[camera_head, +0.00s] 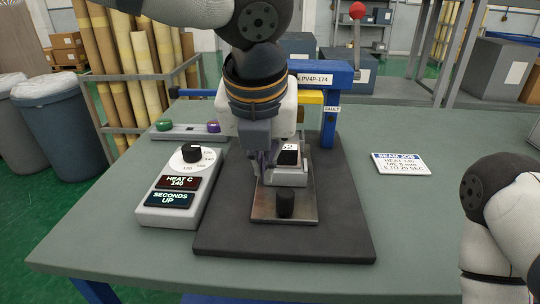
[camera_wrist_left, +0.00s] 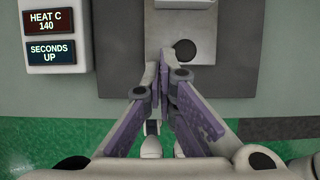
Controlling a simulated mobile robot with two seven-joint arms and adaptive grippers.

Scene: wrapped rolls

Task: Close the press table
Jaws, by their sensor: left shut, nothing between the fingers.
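The press table is a flat metal plate (camera_head: 300,207) with a black round knob (camera_head: 285,203) at its front end, lying on the dark base (camera_head: 340,245). The plate sticks out toward me from under the blue press (camera_head: 330,110). In the left wrist view the knob (camera_wrist_left: 185,49) sits just beyond the fingers. My left gripper (camera_head: 265,168) is over the plate, left of and behind the knob in the head view. Its fingers (camera_wrist_left: 168,68) are together with nothing between them. Whether they touch the plate is hidden. My right gripper is out of view; only part of that arm shows.
A control box (camera_head: 178,190) reading heat 140 and seconds up stands left of the base. A small tray (camera_head: 185,131) with green and purple knobs is behind it. A job card (camera_head: 401,164) lies at right. The green worktop (camera_head: 415,225) is clear around it.

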